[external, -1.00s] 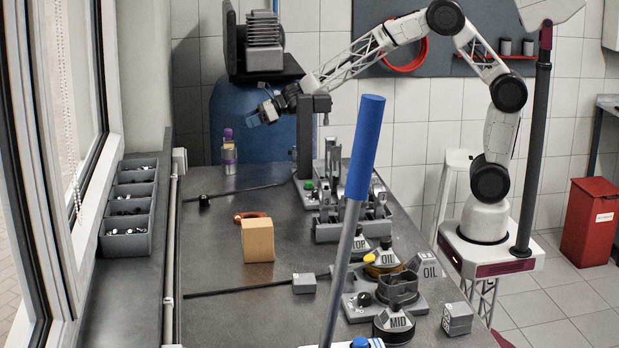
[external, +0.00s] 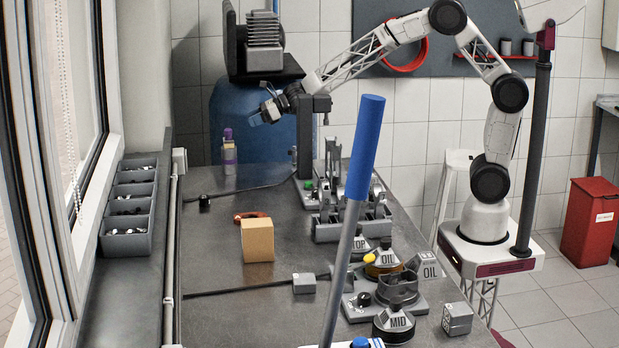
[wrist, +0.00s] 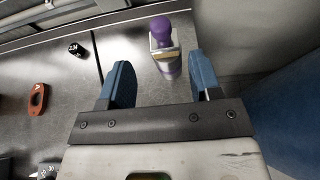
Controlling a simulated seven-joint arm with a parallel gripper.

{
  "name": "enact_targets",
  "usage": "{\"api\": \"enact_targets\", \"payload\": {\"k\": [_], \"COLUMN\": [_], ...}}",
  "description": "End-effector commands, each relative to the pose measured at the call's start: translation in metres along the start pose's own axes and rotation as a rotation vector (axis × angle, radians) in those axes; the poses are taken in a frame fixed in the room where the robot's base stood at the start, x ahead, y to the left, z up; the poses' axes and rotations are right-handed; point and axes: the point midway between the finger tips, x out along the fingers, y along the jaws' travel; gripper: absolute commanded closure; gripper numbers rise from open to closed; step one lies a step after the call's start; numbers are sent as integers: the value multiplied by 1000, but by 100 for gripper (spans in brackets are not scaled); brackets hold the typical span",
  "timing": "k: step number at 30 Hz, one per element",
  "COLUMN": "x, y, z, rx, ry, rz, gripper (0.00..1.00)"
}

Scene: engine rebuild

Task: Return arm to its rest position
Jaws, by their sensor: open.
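My gripper (external: 257,118) is raised above the far end of the bench, to the left of a dark grey post (external: 304,140). In the wrist view my gripper (wrist: 160,84) shows two blue fingers spread apart with nothing between them. A purple-capped bottle (external: 229,155) stands on the bench below and to the left of my gripper. In the wrist view the bottle (wrist: 164,50) shows beyond the fingers, nearer the right one, and looks apart from them. My arm reaches left from its base beside the bench.
A blue drum (external: 255,150) stands behind the bench end. A tan block (external: 257,241), a red link-shaped part (external: 250,215), a grey parts bin (external: 128,208) and labelled fixtures (external: 396,318) occupy the bench area. A blue-topped pole (external: 365,148) crosses the foreground.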

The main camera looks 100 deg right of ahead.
Motion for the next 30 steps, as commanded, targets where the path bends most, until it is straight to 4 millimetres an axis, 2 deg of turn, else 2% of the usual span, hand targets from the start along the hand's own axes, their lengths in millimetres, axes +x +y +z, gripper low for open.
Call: {"api": "enact_targets", "payload": {"k": [8, 14, 23, 26, 30], "x": [-10, -37, -100, -124, -159], "y": [1, 1, 0, 9, 41], "z": [14, 48, 117, 136, 147], "rx": [-118, -417, -1058, -1266, -1530], "ry": [15, 53, 132, 148, 145], "rz": [-4, -20, -81, -86, -39], "gripper": [42, 42, 42, 42, 42]}}
